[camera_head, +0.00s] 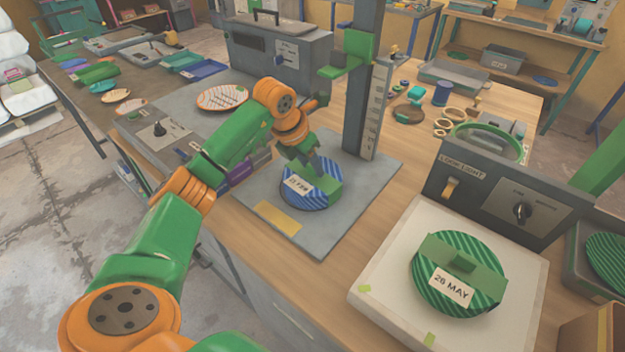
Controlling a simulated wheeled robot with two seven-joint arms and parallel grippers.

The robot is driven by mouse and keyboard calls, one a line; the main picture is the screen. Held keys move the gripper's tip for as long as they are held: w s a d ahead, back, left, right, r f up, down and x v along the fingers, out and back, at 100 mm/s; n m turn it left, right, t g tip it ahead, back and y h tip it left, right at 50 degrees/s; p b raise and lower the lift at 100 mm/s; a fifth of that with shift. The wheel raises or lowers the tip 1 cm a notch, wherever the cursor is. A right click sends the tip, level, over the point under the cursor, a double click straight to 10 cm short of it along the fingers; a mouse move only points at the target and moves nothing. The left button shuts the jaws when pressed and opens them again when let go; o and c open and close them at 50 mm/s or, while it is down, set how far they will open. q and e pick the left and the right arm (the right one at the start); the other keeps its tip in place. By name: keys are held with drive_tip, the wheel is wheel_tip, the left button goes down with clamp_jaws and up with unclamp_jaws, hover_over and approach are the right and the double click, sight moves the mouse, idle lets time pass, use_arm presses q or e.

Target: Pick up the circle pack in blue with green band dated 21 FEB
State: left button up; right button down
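The blue striped circle pack (297,199) lies on the grey base plate (345,218) of the upright press stand, near the middle of the head view. It has a green band (327,183) and a white label that seems to read 21 FEB. My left gripper (308,160) reaches in from the left and points down at the top of this pack, at or just above the band. Its fingers are small and partly covered by the wrist, so I cannot tell whether they touch or grip the band. My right gripper is out of view.
The press column (362,95) stands behind the blue pack. An orange-striped disc (222,97) lies behind my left arm. Rings and small parts lie at back right.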

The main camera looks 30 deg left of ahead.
use_arm(q)
clamp_jaws()
drive_tip(key=shift+r, duration=0.1)
